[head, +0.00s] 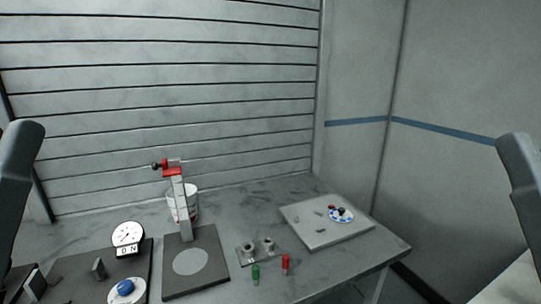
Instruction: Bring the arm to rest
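My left arm (18,190) shows as a dark grey link at the left edge, and my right arm (522,172) as a similar link at the right edge. Both stand clear of the things in the middle of the table. I see no gripper fingers that I can make out on either arm, so neither gripper's opening shows.
The grey table (330,258) carries a dark-based stand (208,276) with a red-topped post, a white bucket (192,206), a gauge (127,234), a blue button (125,288), a two-socket holder (246,262), green (255,272) and red (286,263) pieces, and a light tray (300,228).

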